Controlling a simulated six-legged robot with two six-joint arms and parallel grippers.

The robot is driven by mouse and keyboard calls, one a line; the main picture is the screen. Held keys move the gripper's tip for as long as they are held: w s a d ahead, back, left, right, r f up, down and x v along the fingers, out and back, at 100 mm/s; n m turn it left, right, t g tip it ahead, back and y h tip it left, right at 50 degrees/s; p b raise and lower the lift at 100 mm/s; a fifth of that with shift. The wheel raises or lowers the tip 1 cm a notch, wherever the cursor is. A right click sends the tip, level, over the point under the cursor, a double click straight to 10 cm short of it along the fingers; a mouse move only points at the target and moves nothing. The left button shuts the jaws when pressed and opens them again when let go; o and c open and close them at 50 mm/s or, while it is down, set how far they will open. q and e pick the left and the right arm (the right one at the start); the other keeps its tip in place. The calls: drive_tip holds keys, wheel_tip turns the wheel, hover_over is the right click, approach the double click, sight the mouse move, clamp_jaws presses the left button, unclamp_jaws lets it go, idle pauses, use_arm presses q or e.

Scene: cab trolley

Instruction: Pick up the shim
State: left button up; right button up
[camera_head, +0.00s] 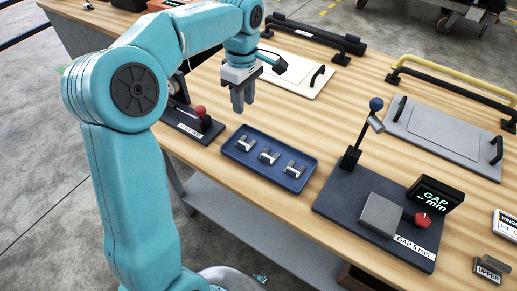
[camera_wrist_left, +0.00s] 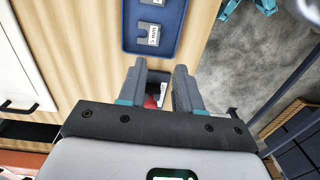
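The shims are small grey metal U-shaped pieces in a blue tray (camera_head: 232,157) on the wooden bench. Three show in a row: the left shim (camera_head: 245,143), the middle shim (camera_head: 269,157) and the right shim (camera_head: 294,169). In the left wrist view the tray (camera_wrist_left: 184,22) is at the top, with a labelled shim (camera_wrist_left: 148,33) in it. My left gripper (camera_head: 244,108) points down above the bench behind the tray, apart from the shims. Its fingers (camera_wrist_left: 160,68) are parted, with nothing held between them. My right gripper is not in view.
A stand with a red knob (camera_head: 199,111) is left of the tray. A gauge block fixture (camera_head: 343,200) with a blue-topped lever and "GAP mm" display is to the right. Panels with handles (camera_head: 446,130) lie behind.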

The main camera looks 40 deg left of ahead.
use_arm(q)
drive_tip(key=b, duration=0.2)
hover_over(241, 143)
drive_tip(key=f, duration=1.1)
drive_tip(key=shift+s+d, duration=0.2)
drive_tip(key=shift+s, duration=0.1)
drive_tip(key=shift+w+f, duration=0.15)
drive_tip(key=shift+f, duration=0.4)
drive_tip(key=f, duration=0.4)
drive_tip(key=shift+w+a+f, duration=0.1)
drive_tip(key=shift+a+f, duration=0.1)
drive_tip(key=shift+f, duration=0.05)
clamp_jaws()
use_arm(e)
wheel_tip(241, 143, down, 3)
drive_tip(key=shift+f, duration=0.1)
